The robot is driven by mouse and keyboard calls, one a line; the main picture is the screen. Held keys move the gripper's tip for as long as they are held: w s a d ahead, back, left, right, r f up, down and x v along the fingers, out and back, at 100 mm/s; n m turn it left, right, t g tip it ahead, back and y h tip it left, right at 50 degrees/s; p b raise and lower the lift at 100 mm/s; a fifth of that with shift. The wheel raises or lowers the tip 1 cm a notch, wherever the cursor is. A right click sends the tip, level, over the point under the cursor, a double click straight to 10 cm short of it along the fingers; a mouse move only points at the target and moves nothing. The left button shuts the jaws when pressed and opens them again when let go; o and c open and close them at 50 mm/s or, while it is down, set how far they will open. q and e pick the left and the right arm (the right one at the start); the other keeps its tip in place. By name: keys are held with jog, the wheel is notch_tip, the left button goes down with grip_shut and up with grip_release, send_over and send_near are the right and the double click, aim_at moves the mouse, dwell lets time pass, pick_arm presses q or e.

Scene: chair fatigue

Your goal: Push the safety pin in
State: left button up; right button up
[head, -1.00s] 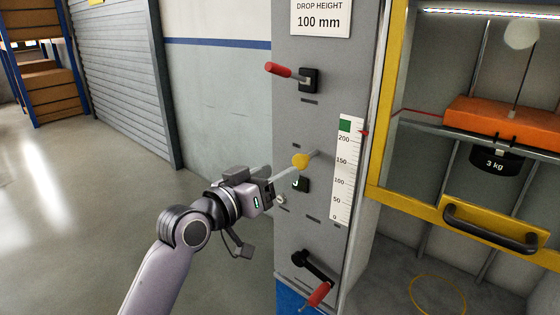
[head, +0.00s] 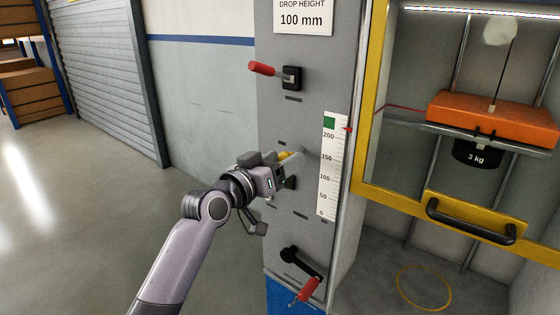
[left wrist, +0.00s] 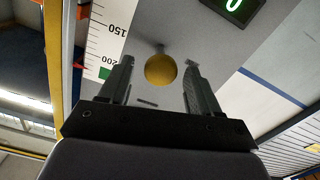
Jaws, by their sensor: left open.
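The safety pin's yellow round knob (head: 286,155) is on the front of the grey panel, partly hidden by my left gripper in the head view. In the left wrist view the knob (left wrist: 160,69) sits between the two fingers, with a thin stem behind it leading to the panel. My left gripper (head: 284,168) is open at the panel. Its fingers (left wrist: 156,80) stand either side of the knob with a visible gap on each side. My right gripper is not in view.
A red-handled lever (head: 264,69) sticks out above, and a crank with a red handle (head: 305,291) is below. A white scale (head: 329,180) is beside the pin. To the right, a yellow-framed guard (head: 475,222) fronts an orange block (head: 500,118) and 3 kg weight (head: 478,154).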

aim_at(291, 154)
pick_arm(q)
grip_shut()
jog(key=b+x, duration=0.2)
jog(key=x, duration=0.1)
jog(key=shift+w+d+r, duration=0.1)
jog(key=shift+w+r, duration=0.05)
jog(key=shift+w, duration=0.05)
jog(key=shift+c, duration=0.4)
grip_release()
jog(key=shift+o, duration=0.4)
jog(key=shift+w+d, duration=0.15)
jog(key=shift+v, duration=3.65)
